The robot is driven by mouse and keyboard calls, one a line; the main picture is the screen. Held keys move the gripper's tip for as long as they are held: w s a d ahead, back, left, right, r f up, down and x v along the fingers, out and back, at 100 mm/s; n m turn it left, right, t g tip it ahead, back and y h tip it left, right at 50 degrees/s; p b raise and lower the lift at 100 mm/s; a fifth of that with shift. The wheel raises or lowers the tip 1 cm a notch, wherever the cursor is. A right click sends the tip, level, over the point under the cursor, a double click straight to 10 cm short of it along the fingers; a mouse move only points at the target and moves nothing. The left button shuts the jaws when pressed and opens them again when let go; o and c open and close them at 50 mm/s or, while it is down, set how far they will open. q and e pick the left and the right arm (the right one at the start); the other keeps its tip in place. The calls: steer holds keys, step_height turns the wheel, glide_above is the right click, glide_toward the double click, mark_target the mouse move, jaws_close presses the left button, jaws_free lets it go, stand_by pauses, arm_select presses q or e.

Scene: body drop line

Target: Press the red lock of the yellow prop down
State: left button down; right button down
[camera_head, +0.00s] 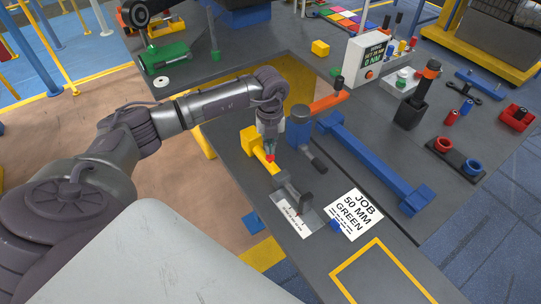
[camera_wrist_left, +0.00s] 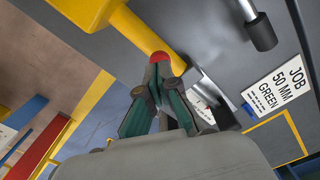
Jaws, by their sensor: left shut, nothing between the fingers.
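The yellow prop (camera_head: 250,140) lies at the near left edge of the dark bench, with a thick block end and a thin bar. Its red lock (camera_head: 270,158) shows just under my left gripper (camera_head: 269,151). In the left wrist view the prop (camera_wrist_left: 152,32) comes in from the top, and the round red lock (camera_wrist_left: 159,57) sits at its near end. My left gripper (camera_wrist_left: 160,72) is shut and empty, with its fingertips right at the lock. I cannot tell whether they touch. My right gripper is not in view.
A blue cylinder with a dark handle (camera_head: 313,158) stands close right of my gripper. A long blue bar (camera_head: 370,160) lies beyond it. A JOB card (camera_head: 355,214) and a metal plate with a label (camera_head: 291,213) lie nearer. The yellow-outlined area (camera_head: 385,285) is clear.

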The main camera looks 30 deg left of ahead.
mark_target(270, 157)
arm_select(q)
steer(key=shift+f, duration=0.2)
steer(key=shift+f+b, duration=0.35)
steer(key=shift+f, duration=0.2)
steer(key=shift+f+b, duration=0.95)
steer(key=shift+f, duration=0.1)
steer(key=shift+r, duration=0.1)
step_height(270, 157, up, 9)
steer(key=p, duration=0.6)
stand_by(0.3)
